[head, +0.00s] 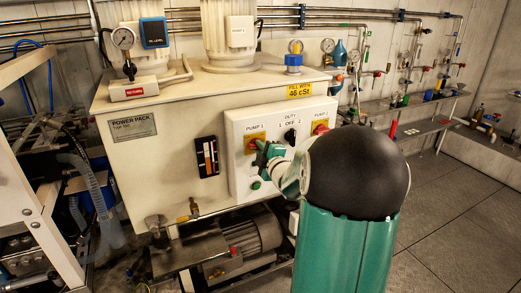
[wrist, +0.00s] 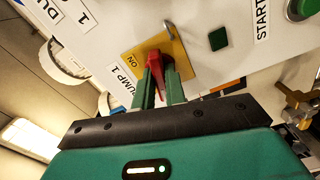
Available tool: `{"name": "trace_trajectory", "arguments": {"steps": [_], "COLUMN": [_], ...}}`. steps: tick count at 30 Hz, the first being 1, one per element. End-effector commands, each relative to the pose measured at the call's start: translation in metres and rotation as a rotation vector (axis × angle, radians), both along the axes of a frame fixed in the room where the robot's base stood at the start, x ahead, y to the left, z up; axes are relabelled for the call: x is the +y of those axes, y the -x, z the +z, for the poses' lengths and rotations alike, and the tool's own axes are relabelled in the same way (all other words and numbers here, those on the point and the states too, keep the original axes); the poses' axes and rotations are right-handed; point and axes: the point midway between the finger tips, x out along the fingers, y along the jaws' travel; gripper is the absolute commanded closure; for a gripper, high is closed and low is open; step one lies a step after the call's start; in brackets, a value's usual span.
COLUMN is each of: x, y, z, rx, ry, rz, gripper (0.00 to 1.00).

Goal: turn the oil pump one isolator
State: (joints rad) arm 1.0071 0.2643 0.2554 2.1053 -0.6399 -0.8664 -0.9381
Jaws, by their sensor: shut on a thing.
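The pump 1 isolator (head: 253,143) is a red rotary handle on a yellow plate, on the white control panel (head: 235,185) of the power pack. In the wrist view its red handle (wrist: 155,66) stands out from the yellow plate (wrist: 174,48), with "ON" and "PUMP 1" lettering beside it. My gripper (head: 263,152) is at the isolator and partly covers it in the head view. In the wrist view my gripper (wrist: 159,76) has its two green fingers on either side of the red handle, shut on it.
The pump 2 isolator (head: 320,127) and a black duty switch (head: 290,135) sit to the right on the same panel. A green button (head: 256,185) is below my gripper. A motor (head: 240,240) lies under the tank. Open floor (head: 465,215) is at right.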

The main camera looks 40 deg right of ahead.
Motion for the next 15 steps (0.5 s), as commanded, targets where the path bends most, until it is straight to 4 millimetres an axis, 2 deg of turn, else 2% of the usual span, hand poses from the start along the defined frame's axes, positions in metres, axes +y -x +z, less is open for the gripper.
{"name": "trace_trajectory", "arguments": {"steps": [15], "x": [0.0017], "y": [-0.0005], "z": [-0.0001], "rx": [-0.138], "ry": [-0.467], "rz": [0.004], "gripper": [1.0]}}
